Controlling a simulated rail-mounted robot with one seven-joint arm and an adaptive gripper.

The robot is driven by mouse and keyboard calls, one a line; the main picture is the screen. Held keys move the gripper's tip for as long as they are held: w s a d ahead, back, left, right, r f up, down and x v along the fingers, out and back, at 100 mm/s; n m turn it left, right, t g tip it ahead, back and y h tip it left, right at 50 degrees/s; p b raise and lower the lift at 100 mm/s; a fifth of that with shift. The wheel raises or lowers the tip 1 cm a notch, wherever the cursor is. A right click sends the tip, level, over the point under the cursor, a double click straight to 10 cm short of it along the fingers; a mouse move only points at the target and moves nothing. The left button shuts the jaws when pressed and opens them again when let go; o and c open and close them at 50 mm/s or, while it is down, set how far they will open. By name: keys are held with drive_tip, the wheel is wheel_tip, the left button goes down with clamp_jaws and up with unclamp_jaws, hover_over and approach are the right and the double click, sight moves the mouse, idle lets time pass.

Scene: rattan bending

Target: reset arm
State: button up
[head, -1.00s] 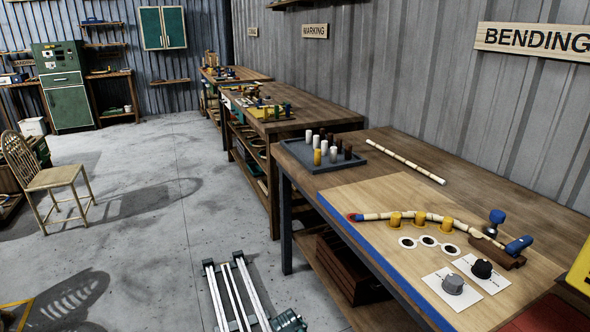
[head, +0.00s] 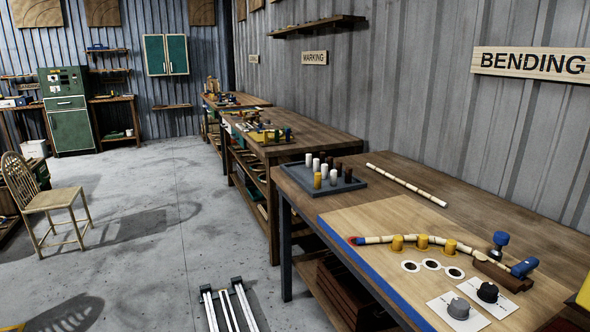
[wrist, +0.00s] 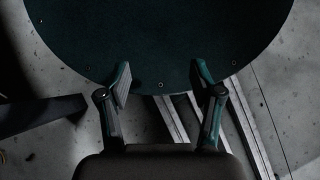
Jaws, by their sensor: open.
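My gripper (wrist: 160,85) shows in the wrist view with its two fingers spread apart and nothing between them. A dark green round part fills the top of that view beyond the fingertips; I cannot tell how far away it is. Grey floor and pale rails lie below. My arm and gripper do not show in the head view. On the bending bench (head: 400,200), a rattan pole (head: 387,239) lies curved against several yellow pegs (head: 422,241), its right end at a brown clamp block with blue handles (head: 504,270).
A straight pole (head: 406,185) lies at the back of the bench. A grey tray (head: 343,184) holds several white, brown and yellow pegs. Two knobs on white cards (head: 487,291) sit at the front right. A chair (head: 51,200) stands at left.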

wheel_tip(320, 180, up, 13)
drive_tip(key=w+t+p, duration=0.1)
drive_tip(key=p, duration=1.1)
drive_tip(key=shift+w+r+p, duration=0.2)
drive_tip(key=shift+w+p, duration=0.2)
idle(0.5)
